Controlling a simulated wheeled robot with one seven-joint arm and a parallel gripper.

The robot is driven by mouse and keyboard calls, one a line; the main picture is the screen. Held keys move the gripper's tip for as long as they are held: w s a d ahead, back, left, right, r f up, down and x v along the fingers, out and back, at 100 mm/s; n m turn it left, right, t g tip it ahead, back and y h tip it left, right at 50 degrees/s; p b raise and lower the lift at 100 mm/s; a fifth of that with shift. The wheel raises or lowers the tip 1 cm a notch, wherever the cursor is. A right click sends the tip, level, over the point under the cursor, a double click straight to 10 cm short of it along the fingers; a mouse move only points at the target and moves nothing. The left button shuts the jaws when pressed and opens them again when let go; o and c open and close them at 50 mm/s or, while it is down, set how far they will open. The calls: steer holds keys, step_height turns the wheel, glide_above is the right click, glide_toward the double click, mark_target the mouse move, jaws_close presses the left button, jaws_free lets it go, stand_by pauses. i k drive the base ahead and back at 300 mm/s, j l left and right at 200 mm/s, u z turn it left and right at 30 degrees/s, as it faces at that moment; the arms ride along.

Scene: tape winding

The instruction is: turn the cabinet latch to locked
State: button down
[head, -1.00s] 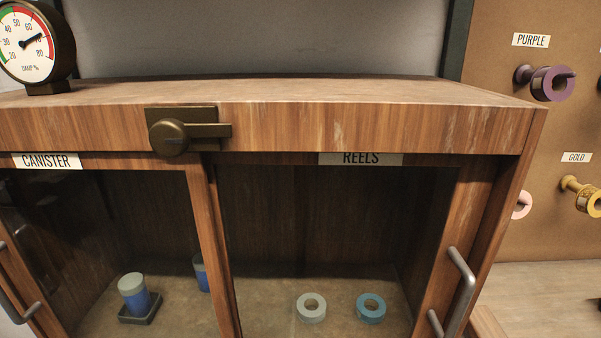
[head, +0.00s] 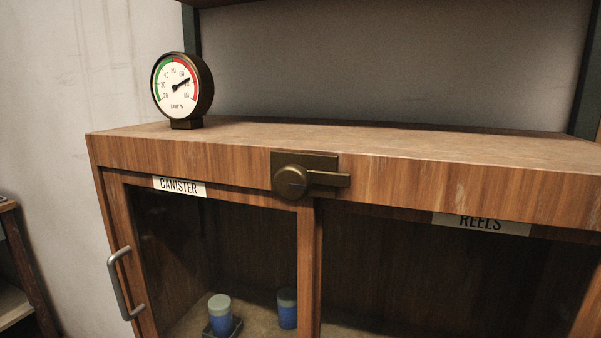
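The cabinet latch (head: 292,182) is a dark bronze round knob with a bar, on a plate at the top middle of the wooden cabinet front. Its bar (head: 329,179) lies level and points right, over the top rail above the reels side. The cabinet (head: 390,175) has a left door labelled CANISTER (head: 179,186) and a right side labelled REELS (head: 480,223). My gripper is not in view.
A round damp gauge (head: 180,86) stands on the cabinet top at the left, its needle in the red part. A metal handle (head: 122,284) sticks out from the left door. Blue canisters with pale lids (head: 220,312) stand inside. The space before the latch looks clear.

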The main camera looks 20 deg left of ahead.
mark_target(292, 182)
steer(key=j+u, duration=0.1)
steer(key=u, duration=0.3)
steer(key=k+j+u, duration=0.1)
steer(key=u, duration=0.3)
steer(key=j+u, duration=0.2)
steer(key=u, duration=0.2)
steer(key=j+u, duration=0.15)
steer(key=u, duration=0.25)
